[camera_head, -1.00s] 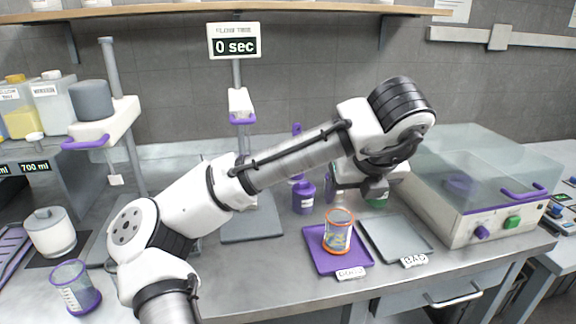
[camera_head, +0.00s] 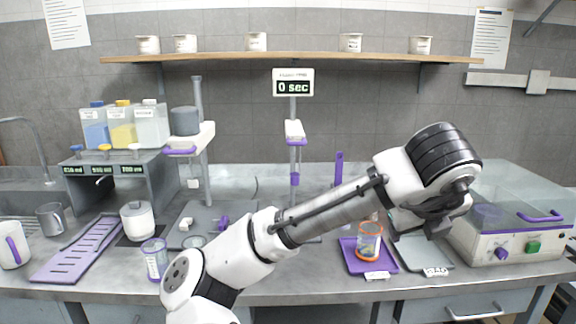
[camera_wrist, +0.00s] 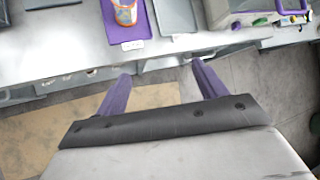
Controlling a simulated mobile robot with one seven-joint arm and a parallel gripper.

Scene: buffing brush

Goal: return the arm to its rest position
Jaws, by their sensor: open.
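My white and black arm (camera_head: 340,208) stretches from the lower middle to the right in the head view. Its wrist hangs over the counter near the right-hand trays. My gripper (camera_wrist: 160,84) shows two purple fingers spread wide with nothing between them in the wrist view. They are over the floor, in front of the counter's edge in that picture. In the head view the fingers cannot be made out.
An orange-rimmed clear cup (camera_head: 369,241) stands on a purple tray (camera_head: 352,262), beside a grey tray (camera_head: 421,255). A clear-lidded machine (camera_head: 500,246) stands to the right. A shelf (camera_head: 290,57) runs above. The left counter holds a purple rack (camera_head: 75,250) and containers.

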